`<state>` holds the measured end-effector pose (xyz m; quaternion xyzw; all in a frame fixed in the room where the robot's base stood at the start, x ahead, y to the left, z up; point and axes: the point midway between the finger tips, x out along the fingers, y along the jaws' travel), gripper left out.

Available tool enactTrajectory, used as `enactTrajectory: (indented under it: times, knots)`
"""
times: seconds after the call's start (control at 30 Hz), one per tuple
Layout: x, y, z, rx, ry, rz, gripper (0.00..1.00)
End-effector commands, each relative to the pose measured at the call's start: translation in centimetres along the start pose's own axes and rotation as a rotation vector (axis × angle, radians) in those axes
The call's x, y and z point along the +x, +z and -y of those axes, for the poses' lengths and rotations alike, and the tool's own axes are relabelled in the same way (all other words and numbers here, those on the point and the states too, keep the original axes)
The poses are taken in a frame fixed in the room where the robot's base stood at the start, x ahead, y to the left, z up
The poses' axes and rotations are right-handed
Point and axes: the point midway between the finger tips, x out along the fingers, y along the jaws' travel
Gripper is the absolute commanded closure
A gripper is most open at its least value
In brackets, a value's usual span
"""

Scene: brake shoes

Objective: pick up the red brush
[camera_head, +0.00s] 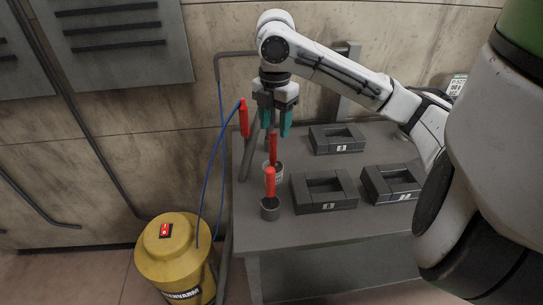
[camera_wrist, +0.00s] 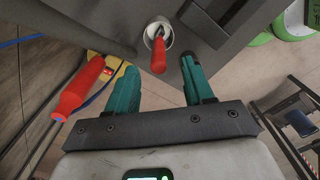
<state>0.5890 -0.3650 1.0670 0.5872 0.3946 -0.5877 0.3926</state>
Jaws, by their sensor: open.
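In the wrist view, a red handle (camera_wrist: 158,56) in a pale round cup (camera_wrist: 151,31) lies ahead between the spread fingertips (camera_wrist: 160,68).
A red-handled tool (camera_head: 244,118) hangs left of my gripper by a blue hose; it shows close to the left finger in the wrist view (camera_wrist: 78,92). Several grey trays (camera_head: 323,207) fill the table's middle and right. A yellow drum (camera_head: 175,260) stands left of the table.

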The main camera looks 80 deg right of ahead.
Motion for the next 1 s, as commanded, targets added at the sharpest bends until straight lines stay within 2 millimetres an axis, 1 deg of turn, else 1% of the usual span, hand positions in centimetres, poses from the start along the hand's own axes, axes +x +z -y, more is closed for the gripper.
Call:
enactTrajectory:
  times: [0.03, 0.1, 0.27, 0.5, 0.6, 0.7, 0.87, 0.9, 1.0]
  knots:
    - [0.6, 0.0, 0.1, 0.002, -0.001, -0.001, 0.48]
    - [1.2, 0.1, 0.0, 0.002, 0.000, 0.001, 0.48]
    - [2.1, 0.0, -0.1, 0.001, 0.001, 0.000, 0.48]
    - [5.5, -0.3, -0.3, 0.003, -0.001, 0.000, 0.48]
    - [6.4, -0.3, -0.3, 0.003, 0.001, 0.001, 0.48]
    - [6.8, -0.3, -0.3, 0.001, 0.002, 0.001, 0.48]
    - [6.8, -0.3, -0.3, 0.001, 0.002, 0.001, 0.48]
    - [6.8, -0.3, -0.3, 0.001, 0.002, 0.001, 0.49]
    - [6.8, -0.3, -0.3, 0.001, 0.002, 0.001, 0.59]
